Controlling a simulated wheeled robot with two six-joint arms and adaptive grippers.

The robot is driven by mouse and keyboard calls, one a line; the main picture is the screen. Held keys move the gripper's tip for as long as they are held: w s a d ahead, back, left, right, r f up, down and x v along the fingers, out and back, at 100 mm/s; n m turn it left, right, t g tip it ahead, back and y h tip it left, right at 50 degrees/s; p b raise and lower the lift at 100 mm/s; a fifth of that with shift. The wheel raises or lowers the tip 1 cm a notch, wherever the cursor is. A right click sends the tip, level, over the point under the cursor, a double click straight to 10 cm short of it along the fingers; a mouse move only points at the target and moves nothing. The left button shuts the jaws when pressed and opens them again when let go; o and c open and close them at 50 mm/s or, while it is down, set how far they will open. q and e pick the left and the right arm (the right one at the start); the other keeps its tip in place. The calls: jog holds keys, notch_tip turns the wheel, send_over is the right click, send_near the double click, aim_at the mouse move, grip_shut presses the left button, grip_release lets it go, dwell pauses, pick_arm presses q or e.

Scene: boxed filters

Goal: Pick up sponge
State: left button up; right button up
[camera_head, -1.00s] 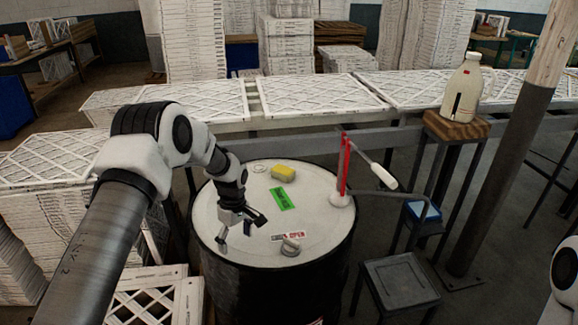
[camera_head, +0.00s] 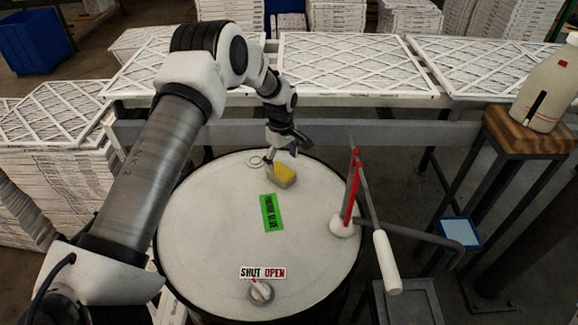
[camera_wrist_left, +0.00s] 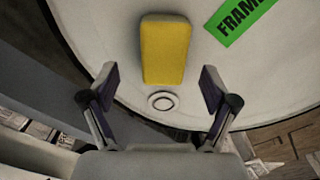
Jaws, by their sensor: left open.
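A yellow sponge (camera_head: 283,174) with a pale edge lies on the white drum top (camera_head: 210,230), near its far rim. My left gripper (camera_head: 284,150) is at the sponge in the head view, reaching over the drum's far edge. In the left wrist view the sponge (camera_wrist_left: 164,52) lies ahead of the open fingers of the left gripper (camera_wrist_left: 158,88), roughly centred between them. My right gripper is not in view.
A green label (camera_head: 271,213) lies in front of the sponge. A red lever post (camera_head: 352,190) with a white handle stands on the drum's right side. A knob (camera_head: 261,291) sits near the front. Framed filters (camera_head: 345,65) line the conveyor behind.

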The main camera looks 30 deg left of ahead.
aim_at(281, 171)
pick_arm(q)
jog(key=shift+s+f+p, duration=0.7)
jog(key=shift+f+p, duration=0.1)
jog(key=shift+p, duration=0.1)
jog(key=f, duration=0.1)
jog(key=w+f, duration=0.1)
jog(key=f, duration=0.1)
jog(key=shift+a+f, duration=0.2)
jog(key=shift+w+f, duration=0.2)
jog(key=shift+f, duration=0.05)
jog(key=shift+d, duration=0.1)
jog(key=shift+s+r, duration=0.15)
jog(key=shift+r, duration=0.05)
jog(key=c, duration=0.3)
jog(key=shift+s+r, duration=0.15)
jog(key=shift+s, duration=0.05)
jog(key=c, duration=0.7)
jog(key=shift+c, duration=0.6)
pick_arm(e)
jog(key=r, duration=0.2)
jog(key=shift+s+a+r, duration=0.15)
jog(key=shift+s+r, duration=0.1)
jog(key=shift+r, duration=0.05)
